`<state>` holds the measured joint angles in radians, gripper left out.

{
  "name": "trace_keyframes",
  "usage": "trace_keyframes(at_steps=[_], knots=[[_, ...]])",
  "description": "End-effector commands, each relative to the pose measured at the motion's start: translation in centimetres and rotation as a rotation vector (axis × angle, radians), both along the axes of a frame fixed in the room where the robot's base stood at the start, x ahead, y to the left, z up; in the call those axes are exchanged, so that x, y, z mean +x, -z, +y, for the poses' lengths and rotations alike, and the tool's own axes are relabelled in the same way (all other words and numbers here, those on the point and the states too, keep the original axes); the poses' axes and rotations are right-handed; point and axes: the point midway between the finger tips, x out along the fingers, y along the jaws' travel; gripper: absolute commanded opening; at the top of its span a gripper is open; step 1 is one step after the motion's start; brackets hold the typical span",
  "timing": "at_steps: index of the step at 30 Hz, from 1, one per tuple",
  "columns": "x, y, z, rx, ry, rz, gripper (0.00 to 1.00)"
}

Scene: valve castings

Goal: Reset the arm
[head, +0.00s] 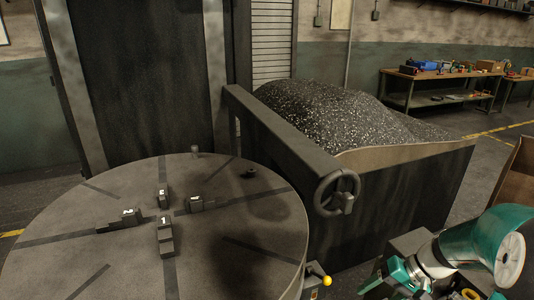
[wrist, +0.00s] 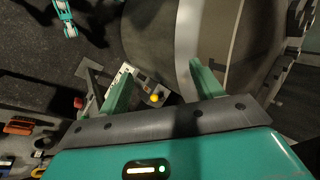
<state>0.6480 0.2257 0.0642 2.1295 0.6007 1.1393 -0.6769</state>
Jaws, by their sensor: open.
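My gripper (wrist: 160,70) shows in the wrist view with its two teal fingers spread apart. Nothing is between them. Behind the fingers is part of a large round dark surface with a pale band. In the head view, teal and dark parts of my arm fill the lower right corner, to the right of the round table (head: 70,215).
Several dark numbered blocks (head: 165,235) stand on the round table. A yellow-knobbed lever (head: 327,281) sits at its rim. A bin of dark chips (head: 340,110) with a handwheel (head: 337,192) stands behind. A workbench (head: 425,85) is farther back.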

Motion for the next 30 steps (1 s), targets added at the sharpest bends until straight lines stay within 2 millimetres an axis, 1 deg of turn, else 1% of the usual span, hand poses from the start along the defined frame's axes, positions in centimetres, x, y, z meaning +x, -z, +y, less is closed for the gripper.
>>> trace_keyframes(at_steps=[1, 6, 11, 15, 21, 24, 30], knots=[[-0.4, -1.5, 1.3, -0.054, -0.026, -0.007, 0.65], [-2.2, -5.1, 4.7, -0.218, -0.080, -0.031, 0.65], [-4.2, -8.1, 7.3, -0.362, -0.109, -0.090, 0.65], [-6.2, -10.5, 9.3, -0.473, -0.123, -0.168, 0.65], [-9.1, -13.4, 11.4, -0.596, -0.120, -0.313, 0.65], [-10.3, -14.4, 12.1, -0.633, -0.112, -0.382, 0.65], [-11.4, -15.2, 12.5, -0.663, -0.099, -0.451, 0.65]])
